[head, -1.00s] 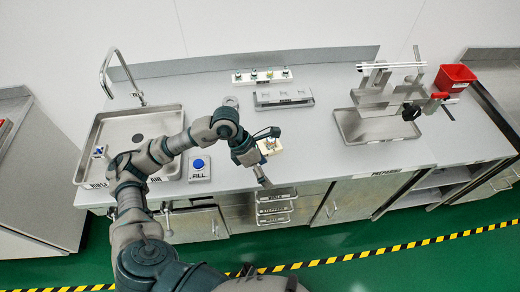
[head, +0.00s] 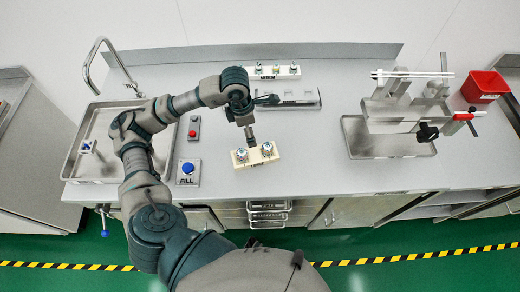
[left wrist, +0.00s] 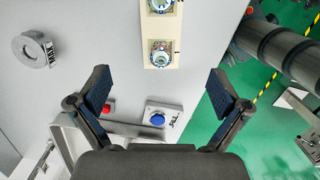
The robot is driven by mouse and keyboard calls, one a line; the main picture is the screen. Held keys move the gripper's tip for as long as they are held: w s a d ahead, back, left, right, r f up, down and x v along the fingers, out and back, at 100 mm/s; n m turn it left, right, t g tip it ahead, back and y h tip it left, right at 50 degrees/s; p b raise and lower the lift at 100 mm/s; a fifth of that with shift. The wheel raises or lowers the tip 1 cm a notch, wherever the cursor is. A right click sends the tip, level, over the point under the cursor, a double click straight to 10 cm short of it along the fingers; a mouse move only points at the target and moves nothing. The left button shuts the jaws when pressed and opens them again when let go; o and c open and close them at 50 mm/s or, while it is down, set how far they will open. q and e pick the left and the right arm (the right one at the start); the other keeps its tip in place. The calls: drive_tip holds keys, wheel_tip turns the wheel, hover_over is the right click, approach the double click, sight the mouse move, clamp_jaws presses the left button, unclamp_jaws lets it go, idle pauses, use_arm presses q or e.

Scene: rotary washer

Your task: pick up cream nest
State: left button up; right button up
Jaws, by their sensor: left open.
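The cream nest (head: 255,155) is a small cream block on the counter, holding two round white-and-metal pieces. In the left wrist view the cream nest (left wrist: 161,45) stands upright in the picture, beyond and between the open fingers, with its far end cut off by the top edge. My left gripper (head: 262,117) is over the counter, just behind the nest in the head view. The left gripper (left wrist: 158,90) is open and empty, with its two fingers wide apart and nothing between them. The right gripper is not in view.
A blue FILL button (head: 187,168) and a red button (head: 194,128) are left of the nest. A sink (head: 82,170) is at far left. A second rack (head: 273,73) and a metal holder (head: 290,105) stand behind. Counter to the right is clear up to a metal tray (head: 390,152).

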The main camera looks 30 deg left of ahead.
use_arm(q)
hover_over(254, 154)
drive_tip(key=f, duration=0.7)
drive_tip(key=a+f, duration=0.1)
drive_tip(key=f, duration=0.2)
drive_tip(key=shift+s+f, duration=0.2)
drive_tip(key=shift+d+f, duration=0.3)
drive_tip(key=shift+f, duration=0.15)
drive_tip(key=f, duration=0.2)
drive_tip(key=d+f, duration=0.1)
drive_tip(key=shift+w+f+p, duration=0.1)
drive_tip(key=shift+f+p, duration=0.25)
drive_tip(key=shift+w+a+f, duration=0.1)
drive_tip(key=shift+f, duration=0.25)
drive_tip(key=shift+a, duration=0.2)
drive_tip(key=c, duration=1.2)
drive_tip(key=shift+d, duration=0.1)
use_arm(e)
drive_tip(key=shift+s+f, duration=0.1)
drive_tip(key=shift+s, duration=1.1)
